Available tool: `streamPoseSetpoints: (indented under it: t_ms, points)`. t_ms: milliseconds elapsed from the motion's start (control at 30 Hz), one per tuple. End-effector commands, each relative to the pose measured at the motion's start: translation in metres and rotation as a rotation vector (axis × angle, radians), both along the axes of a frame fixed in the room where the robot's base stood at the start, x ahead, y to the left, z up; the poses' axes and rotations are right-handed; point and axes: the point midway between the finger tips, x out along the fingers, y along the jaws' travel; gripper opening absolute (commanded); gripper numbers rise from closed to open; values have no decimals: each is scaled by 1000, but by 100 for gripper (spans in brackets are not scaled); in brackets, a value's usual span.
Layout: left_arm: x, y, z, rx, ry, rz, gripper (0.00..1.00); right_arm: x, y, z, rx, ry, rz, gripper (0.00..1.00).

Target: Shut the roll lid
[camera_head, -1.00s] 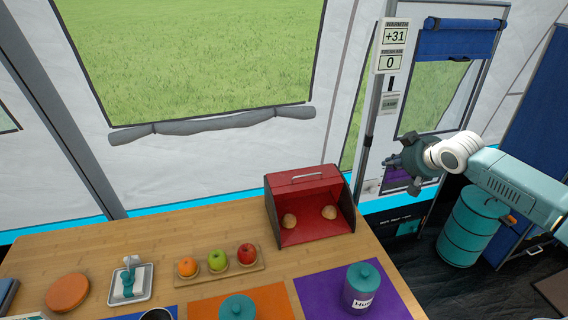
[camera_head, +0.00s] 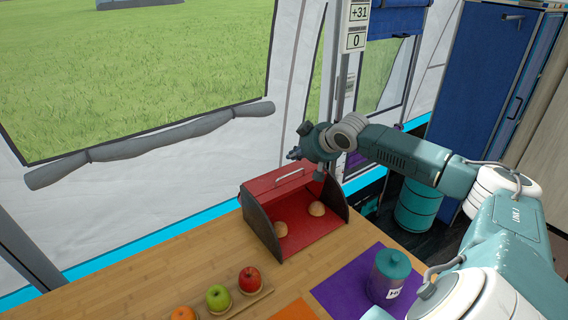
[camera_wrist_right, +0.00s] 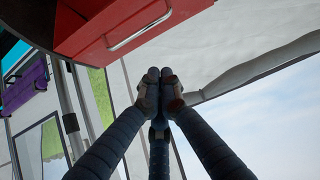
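The red bread box (camera_head: 305,232) stands on the wooden table with its front open, and two bread rolls (camera_head: 317,209) show inside. Its red roll lid (camera_head: 283,184) is up at the top, with a silver handle (camera_head: 289,174) on it. In the right wrist view the red lid (camera_wrist_right: 95,22) and its handle (camera_wrist_right: 140,27) fill the top left. My right gripper (camera_head: 296,143) is just above and behind the box in the head view, apart from the handle. Its fingertips (camera_wrist_right: 160,76) meet in the right wrist view, with nothing seen between them. My left gripper is not in view.
A red apple (camera_head: 249,279), a green apple (camera_head: 218,297) and an orange (camera_head: 184,314) sit in front left of the box. A teal-lidded jar (camera_head: 388,275) stands on a purple mat (camera_head: 345,284) at the right. The tent wall is behind the table.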

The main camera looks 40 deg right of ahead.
Motion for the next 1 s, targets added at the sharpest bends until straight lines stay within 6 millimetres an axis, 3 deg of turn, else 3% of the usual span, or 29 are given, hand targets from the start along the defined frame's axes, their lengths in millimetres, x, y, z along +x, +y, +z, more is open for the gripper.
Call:
streamPoseSetpoints:
  t_ms: [167,567,700,1000]
  points:
    - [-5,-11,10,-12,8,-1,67,24,0,-16,8,-3,-1,0]
    - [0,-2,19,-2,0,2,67,72,-5,-58,3,1,2,0]
    - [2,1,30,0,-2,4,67,51,-6,-60,-7,7,4,0]
    - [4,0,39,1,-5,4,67,31,-2,-66,-2,3,3,0]
